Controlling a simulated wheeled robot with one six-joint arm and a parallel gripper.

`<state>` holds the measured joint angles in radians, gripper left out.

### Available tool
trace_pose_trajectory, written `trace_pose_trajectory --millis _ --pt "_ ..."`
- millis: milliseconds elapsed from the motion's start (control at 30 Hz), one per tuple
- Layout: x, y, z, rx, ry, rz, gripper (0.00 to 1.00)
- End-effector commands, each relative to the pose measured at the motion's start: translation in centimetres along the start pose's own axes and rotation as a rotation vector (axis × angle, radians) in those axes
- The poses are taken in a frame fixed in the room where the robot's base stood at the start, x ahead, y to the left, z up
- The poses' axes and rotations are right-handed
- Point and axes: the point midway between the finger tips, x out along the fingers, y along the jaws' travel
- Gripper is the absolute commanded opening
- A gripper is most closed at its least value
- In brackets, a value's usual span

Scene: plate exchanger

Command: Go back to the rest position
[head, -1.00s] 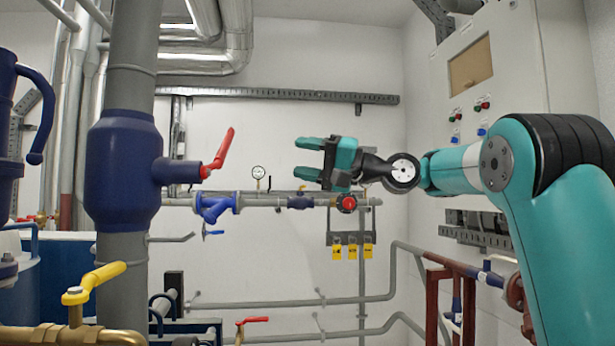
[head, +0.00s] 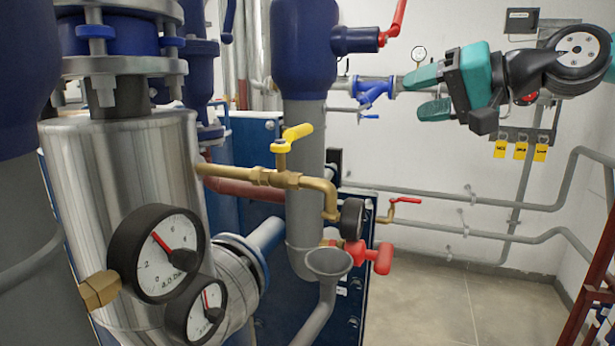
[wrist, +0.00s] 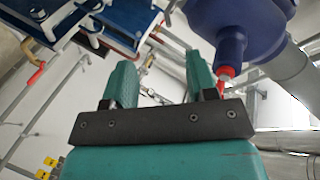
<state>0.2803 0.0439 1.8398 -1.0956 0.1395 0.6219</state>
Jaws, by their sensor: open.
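My gripper (head: 424,92) is at the upper right of the head view, with teal fingers spread apart and nothing between them. It points left, toward the pipes, and stands in front of the back wall. In the wrist view its two teal fingers (wrist: 160,85) are open and empty. A blue valve body (wrist: 235,25) with a red handle is close beyond the right finger in the wrist view. In the head view the large blue valve (head: 305,45) with its red lever (head: 393,22) is left of the gripper. I cannot tell the gap between them.
A steel vessel (head: 125,175) with two gauges (head: 158,253) stands close at the left. A brass pipe with a yellow lever (head: 293,136) crosses the middle. A grey funnel (head: 328,262) and a red valve (head: 372,257) are below it. The floor (head: 460,305) at lower right is clear.

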Motion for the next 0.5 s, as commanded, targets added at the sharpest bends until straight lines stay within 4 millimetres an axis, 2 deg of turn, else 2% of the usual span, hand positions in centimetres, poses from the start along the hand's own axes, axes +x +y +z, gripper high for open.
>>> trace_pose_trajectory --millis 33,133,200,300,400,500 --pt "1.1 -0.3 4.3 -0.045 -0.098 0.059 0.52" --pt "1.5 0.7 12.3 -0.144 -0.297 0.177 0.52" --pt "0.7 1.6 17.7 -0.215 -0.442 0.244 0.52" --pt "-1.6 3.0 24.3 -0.307 -0.635 0.314 0.52" --pt "-4.2 4.2 29.0 -0.378 -0.792 0.359 0.52" --pt "-6.2 5.1 31.9 -0.424 -0.897 0.384 0.52"
